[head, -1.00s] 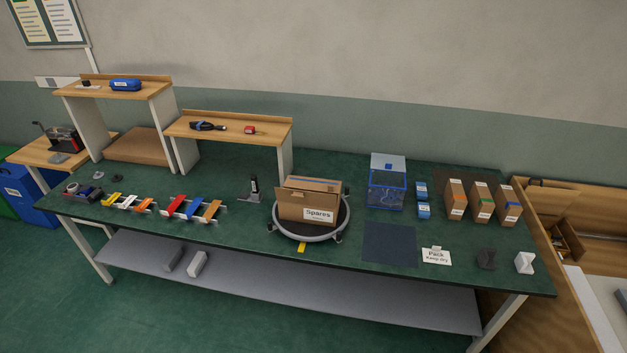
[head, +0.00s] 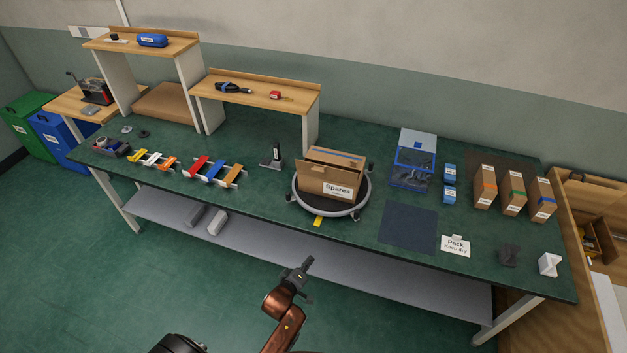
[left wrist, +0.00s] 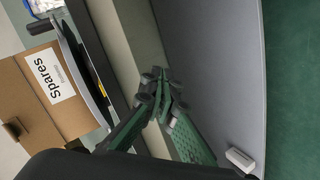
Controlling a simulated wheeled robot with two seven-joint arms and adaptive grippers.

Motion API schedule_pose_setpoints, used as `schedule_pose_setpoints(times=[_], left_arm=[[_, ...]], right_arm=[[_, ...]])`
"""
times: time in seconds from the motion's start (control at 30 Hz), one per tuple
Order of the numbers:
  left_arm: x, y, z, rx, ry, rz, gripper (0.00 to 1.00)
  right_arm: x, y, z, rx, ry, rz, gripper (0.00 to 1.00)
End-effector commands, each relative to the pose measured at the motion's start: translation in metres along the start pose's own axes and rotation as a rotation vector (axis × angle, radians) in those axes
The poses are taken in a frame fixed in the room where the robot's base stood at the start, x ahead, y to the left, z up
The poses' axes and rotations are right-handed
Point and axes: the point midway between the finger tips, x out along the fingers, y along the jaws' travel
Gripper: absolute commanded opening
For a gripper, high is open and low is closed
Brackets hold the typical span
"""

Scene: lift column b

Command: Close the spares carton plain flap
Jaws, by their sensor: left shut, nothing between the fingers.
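The brown spares carton (head: 326,184) stands on a round grey-rimmed turntable (head: 332,212) at the middle of the green bench. Its white "Spares" label faces me. A brown flap shows along its near top edge, and a blue strip shows on the top behind it. I cannot make out exactly how each flap lies. My left gripper (head: 304,267) is shut and empty, in front of the bench's near edge and clear of the carton. In the left wrist view its fingertips (left wrist: 167,95) meet, and the carton (left wrist: 38,110) is at the left, partly cut off. My right gripper is out of view.
A blue bin (head: 414,162) stands right of the turntable, with a dark mat (head: 408,227) before it. Coloured pieces on racks (head: 215,171) lie left. A wooden riser shelf (head: 255,92) stands behind. A grey lower shelf (head: 330,250) runs under the bench.

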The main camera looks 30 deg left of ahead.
Motion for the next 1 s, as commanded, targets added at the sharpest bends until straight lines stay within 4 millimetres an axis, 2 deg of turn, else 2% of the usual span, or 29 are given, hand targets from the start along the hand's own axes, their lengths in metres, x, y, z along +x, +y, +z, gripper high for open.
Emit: schedule_pose_setpoints(times=[0.03, 0.1, 0.2, 0.3, 0.4, 0.53, 0.67, 1.0], left_arm=[[-0.011, 0.050, -0.035, -0.097, 0.055, 0.073, 0.00], [-0.029, 0.102, -0.075, -0.223, 0.112, 0.160, 0.00], [-0.058, 0.158, -0.121, -0.368, 0.167, 0.268, 0.00], [-0.082, 0.192, -0.150, -0.466, 0.197, 0.345, 0.00], [-0.096, 0.209, -0.165, -0.519, 0.211, 0.387, 0.00], [-0.093, 0.217, -0.172, -0.537, 0.214, 0.402, 0.00], [-0.074, 0.224, -0.178, -0.535, 0.213, 0.403, 0.00], [-0.011, 0.245, -0.198, -0.533, 0.213, 0.401, 0.00]], right_arm=[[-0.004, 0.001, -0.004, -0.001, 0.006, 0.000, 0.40], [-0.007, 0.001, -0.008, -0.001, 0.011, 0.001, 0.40], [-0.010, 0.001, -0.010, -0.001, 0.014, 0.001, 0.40], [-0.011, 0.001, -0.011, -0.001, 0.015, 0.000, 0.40], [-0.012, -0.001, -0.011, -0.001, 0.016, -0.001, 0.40], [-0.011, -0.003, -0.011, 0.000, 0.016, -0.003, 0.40], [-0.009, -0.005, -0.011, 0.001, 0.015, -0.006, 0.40], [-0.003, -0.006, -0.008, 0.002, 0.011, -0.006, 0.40]])
